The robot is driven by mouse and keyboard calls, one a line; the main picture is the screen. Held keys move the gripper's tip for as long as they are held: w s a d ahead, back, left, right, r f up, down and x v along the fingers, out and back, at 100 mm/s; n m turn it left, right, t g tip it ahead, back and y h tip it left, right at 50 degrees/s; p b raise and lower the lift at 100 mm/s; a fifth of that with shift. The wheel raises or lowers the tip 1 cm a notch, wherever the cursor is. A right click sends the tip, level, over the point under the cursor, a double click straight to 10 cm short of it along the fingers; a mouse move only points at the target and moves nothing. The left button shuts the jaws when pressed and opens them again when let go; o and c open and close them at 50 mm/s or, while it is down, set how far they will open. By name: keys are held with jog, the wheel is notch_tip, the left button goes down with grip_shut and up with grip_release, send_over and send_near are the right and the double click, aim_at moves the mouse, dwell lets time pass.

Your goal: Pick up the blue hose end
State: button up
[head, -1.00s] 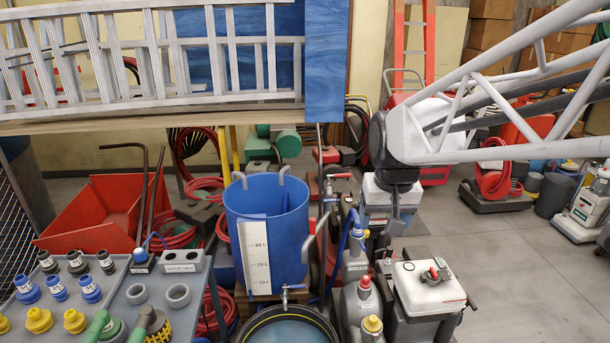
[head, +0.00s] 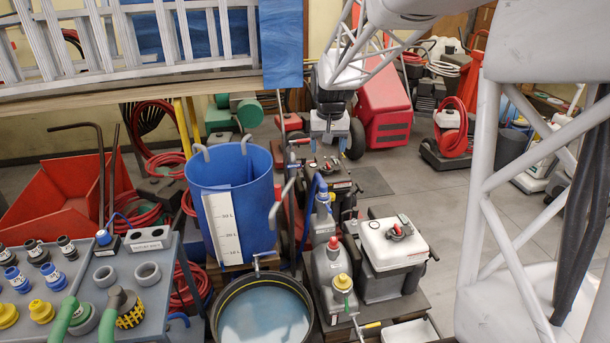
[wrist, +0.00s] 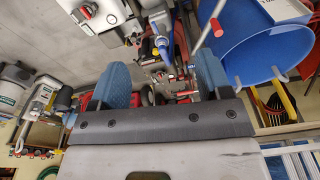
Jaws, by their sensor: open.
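A thin blue hose (head: 117,216) arches over the grey bench at the left in the head view, and its blue end (head: 103,238) sits in a small black block. Another blue curved tube (head: 319,184) stands beside a grey bottle; a blue tube also shows in the wrist view (wrist: 163,44). I cannot tell for sure which is the named one. My gripper (wrist: 166,80) is open, its two blue-padded fingers apart with nothing held. In the head view, its dark wrist (head: 333,97) hangs beyond the blue barrel, far from the bench; its fingertips are not clear there.
Grey bottles (head: 333,275) and a white-topped unit (head: 395,241) crowd the middle.

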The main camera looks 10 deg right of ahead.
jog(key=w+d+f, duration=0.2)
jog(key=w+f, duration=0.5)
jog(key=w, duration=0.2)
jog(key=w+d+f, duration=0.2)
jog(key=w+f, duration=0.4)
jog(key=w, duration=0.3)
jog(key=m+g, duration=0.1)
send_over(323, 185)
jog(key=f, duration=1.8)
jog(key=shift+s+f, duration=0.1)
jog(key=shift+s, duration=0.1)
jog(key=shift+w+f, duration=0.15)
jog(key=shift+f, duration=0.15)
jog(key=shift+f, duration=1.3)
jog(key=shift+f, duration=2.6)
